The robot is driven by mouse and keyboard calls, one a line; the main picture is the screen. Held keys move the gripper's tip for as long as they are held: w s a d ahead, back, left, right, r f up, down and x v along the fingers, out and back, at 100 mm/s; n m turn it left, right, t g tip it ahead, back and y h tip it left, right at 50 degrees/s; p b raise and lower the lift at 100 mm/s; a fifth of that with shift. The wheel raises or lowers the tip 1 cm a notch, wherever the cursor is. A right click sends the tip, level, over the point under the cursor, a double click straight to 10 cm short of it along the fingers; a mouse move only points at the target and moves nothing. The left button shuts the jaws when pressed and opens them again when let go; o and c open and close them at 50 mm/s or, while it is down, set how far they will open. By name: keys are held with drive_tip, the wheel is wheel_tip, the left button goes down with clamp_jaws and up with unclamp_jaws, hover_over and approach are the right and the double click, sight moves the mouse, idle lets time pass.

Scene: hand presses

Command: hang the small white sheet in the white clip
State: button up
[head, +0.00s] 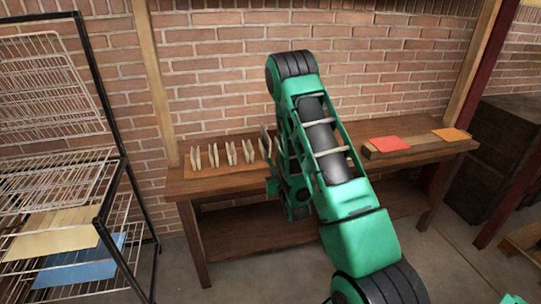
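Several pale upright clips (230,153) stand in a row on a brown board on the wooden table, left of my arm. All look off-white, so I cannot tell which is the white clip. A thin greyish upright piece (265,141) shows at the right end of the row, against my arm; I cannot tell whether it is a clip, a sheet or a gripper part. My green arm covers the table's middle, and my gripper is hidden behind it or too unclear to make out. I cannot clearly see a small white sheet.
A red sheet (389,143) and an orange sheet (452,134) lie on a wooden block at the table's right. The wooden table (190,185) stands against a brick wall. A wire rack (110,205) at left holds a cream sheet (55,232) and a blue sheet (80,270).

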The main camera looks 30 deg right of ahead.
drive_tip(key=shift+x, duration=3.5)
drive_tip(key=shift+d+f, duration=0.1)
drive_tip(key=shift+f, duration=0.05)
clamp_jaws()
wheel_tip(320, 180, up, 8)
drive_tip(key=shift+f, duration=0.25)
drive_tip(key=shift+s, duration=0.1)
